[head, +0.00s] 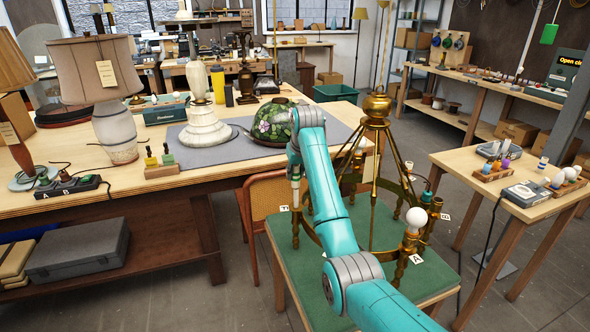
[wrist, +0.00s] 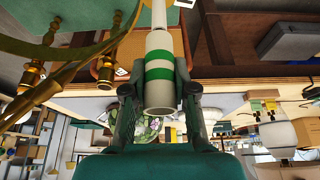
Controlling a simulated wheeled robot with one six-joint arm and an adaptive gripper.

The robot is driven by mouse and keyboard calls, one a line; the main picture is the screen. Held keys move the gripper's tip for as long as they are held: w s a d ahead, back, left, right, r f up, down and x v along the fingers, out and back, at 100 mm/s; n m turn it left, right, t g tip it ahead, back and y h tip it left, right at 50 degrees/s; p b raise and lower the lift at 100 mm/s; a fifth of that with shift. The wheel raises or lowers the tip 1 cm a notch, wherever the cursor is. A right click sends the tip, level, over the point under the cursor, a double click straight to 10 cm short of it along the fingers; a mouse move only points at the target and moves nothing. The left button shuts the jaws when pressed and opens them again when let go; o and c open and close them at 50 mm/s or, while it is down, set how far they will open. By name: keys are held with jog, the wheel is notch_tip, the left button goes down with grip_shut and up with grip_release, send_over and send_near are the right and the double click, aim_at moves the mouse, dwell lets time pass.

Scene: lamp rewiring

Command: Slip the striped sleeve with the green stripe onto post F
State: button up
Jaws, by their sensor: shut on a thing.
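My gripper (wrist: 158,92) is shut on a white sleeve with green stripes (wrist: 158,70), one finger on each side of it. The sleeve's open end faces the wrist camera. A thinner white post (wrist: 158,14) lines up with the sleeve's far end; I cannot tell whether it is inside the sleeve or just below it. In the head view my gripper (head: 294,172) is at the left side of the brass chandelier (head: 376,108), over an arm with a small tag (head: 284,208) that may read F. My arm partly hides this spot.
The chandelier stands on a green-topped table (head: 390,290). A white bulb (head: 416,218) sits on its front right arm, by tag A. A wooden chair (head: 262,200) and a workbench (head: 215,165) with lamps are at left; a small side table (head: 530,208) is at right.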

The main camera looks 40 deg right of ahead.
aim_at(297, 189)
jog(key=shift+f, duration=3.9)
jog(key=shift+s+f, duration=0.15)
jog(key=o, duration=0.8)
jog(key=shift+o, duration=0.2)
jog(key=v, duration=1.2)
